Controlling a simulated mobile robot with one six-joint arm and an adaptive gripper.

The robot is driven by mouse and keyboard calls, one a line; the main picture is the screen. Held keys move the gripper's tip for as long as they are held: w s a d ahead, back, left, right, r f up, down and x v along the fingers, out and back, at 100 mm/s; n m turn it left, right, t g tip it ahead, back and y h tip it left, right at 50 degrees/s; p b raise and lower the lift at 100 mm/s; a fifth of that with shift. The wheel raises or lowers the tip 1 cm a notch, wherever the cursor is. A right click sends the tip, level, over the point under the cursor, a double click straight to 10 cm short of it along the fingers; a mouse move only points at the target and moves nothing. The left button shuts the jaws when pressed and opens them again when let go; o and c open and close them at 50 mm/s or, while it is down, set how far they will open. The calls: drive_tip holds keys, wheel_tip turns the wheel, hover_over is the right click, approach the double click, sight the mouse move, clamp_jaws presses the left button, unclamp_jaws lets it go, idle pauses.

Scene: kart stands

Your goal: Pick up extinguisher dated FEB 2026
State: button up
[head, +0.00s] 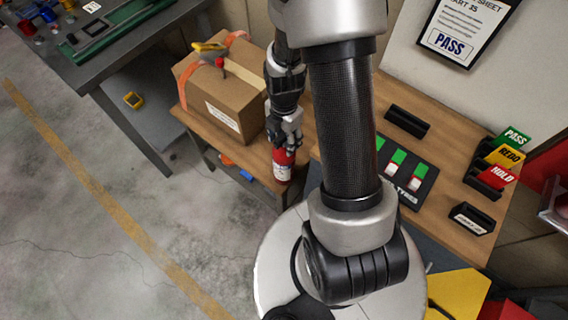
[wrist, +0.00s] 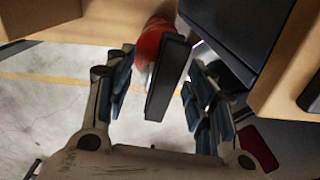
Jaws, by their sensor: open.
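A red extinguisher (head: 283,168) with a pale label stands near the front edge of the wooden bench (head: 464,152), right of the cardboard box. No date on it can be read. My gripper (head: 287,140) is at its top and hides the head of the extinguisher. In the wrist view, part of the red body (wrist: 154,40) shows, with a dark bar, apparently its handle (wrist: 168,78), in front. My gripper (wrist: 163,92) is open there, with the fingers apart on both sides of the bar. I cannot tell whether they touch it.
The cardboard box (head: 222,98), with orange strap and tools on top, stands close left of the extinguisher. A switch board (head: 408,180), a black holder (head: 407,121) and the PASS, REDO and HOLD cards (head: 503,156) are to the right. Open floor (head: 75,215) lies left.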

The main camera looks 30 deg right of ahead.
clamp_jaws()
idle(0.7)
drive_tip(key=shift+r, duration=0.1)
idle(0.4)
